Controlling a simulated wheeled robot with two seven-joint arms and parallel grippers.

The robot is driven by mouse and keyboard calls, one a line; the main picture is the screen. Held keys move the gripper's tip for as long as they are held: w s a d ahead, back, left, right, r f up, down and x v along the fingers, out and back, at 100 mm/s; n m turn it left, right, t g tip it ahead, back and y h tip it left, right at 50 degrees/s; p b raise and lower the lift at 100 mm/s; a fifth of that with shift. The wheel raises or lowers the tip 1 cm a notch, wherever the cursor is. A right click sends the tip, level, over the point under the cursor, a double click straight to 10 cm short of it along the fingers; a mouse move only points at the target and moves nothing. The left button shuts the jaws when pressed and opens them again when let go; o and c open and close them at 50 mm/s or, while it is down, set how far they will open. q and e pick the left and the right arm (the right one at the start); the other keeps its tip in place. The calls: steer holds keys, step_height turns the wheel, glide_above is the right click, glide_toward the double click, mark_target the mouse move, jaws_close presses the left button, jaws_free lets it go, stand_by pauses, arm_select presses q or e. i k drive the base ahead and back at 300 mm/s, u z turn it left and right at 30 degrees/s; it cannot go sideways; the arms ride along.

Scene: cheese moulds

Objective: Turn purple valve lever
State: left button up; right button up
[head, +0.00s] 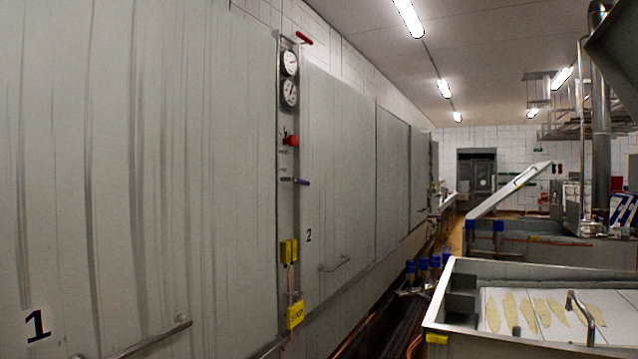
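The purple valve lever (301,182) sticks out to the right from a narrow vertical metal panel (284,215) on the left wall of cabinets. It lies close to horizontal, with a small label beside its left end. Above it on the same panel are a red knob (292,141), two round dial gauges (290,78) and a red lever (305,38) at the top. Neither of my grippers shows in the head view, so nothing is seen touching the purple lever.
Large grey doors (150,150) marked 1 and 2 flank the panel, with low bar handles (335,264). Yellow boxes (289,251) sit lower on the panel. A metal vat (435,310) fills the lower right. A narrow aisle with pipes runs between vat and doors.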

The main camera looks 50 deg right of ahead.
mark_target(282, 178)
steer(key=z, duration=1.4)
